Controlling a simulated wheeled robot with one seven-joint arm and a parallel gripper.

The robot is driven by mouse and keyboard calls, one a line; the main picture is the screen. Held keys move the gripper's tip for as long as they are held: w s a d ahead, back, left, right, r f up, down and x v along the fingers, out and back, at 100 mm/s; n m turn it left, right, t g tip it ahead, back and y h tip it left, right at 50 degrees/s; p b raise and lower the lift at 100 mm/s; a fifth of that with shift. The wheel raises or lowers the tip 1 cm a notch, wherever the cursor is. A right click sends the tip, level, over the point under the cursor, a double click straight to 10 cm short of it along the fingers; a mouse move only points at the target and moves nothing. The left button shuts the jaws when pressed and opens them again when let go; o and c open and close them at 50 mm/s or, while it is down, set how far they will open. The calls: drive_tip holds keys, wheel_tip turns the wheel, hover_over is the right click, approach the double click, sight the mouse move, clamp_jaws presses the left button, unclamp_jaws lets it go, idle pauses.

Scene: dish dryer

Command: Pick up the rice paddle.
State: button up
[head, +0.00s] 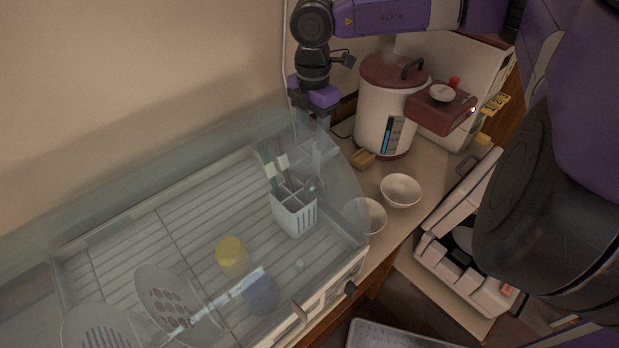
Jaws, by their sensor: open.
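A white slotted utensil holder (294,216) stands inside the dish dryer (357,262), behind its clear lid. Several slim utensils (276,168) stand upright in it, with pale flat parts and a brown stick. One may be the rice paddle, but the view is too small and hazy to tell. My gripper (322,140) points down just above and right of the holder, at the lid's back right end. It is open, and I see nothing between its fingers. The lid's haze blurs the fingertips.
Two white bowls (401,190) (371,215) sit right of the dryer. A yellow-topped cup (231,252), a blue cup (261,292) and plates (165,297) are inside the dryer.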

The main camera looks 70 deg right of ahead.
drive_tip(key=f+p, duration=0.1)
drive_tip(key=f, duration=0.2)
drive_tip(key=s+f+p, duration=0.1)
drive_tip(key=f, duration=0.1)
drive_tip(key=shift+f, duration=1.05)
clamp_jaws()
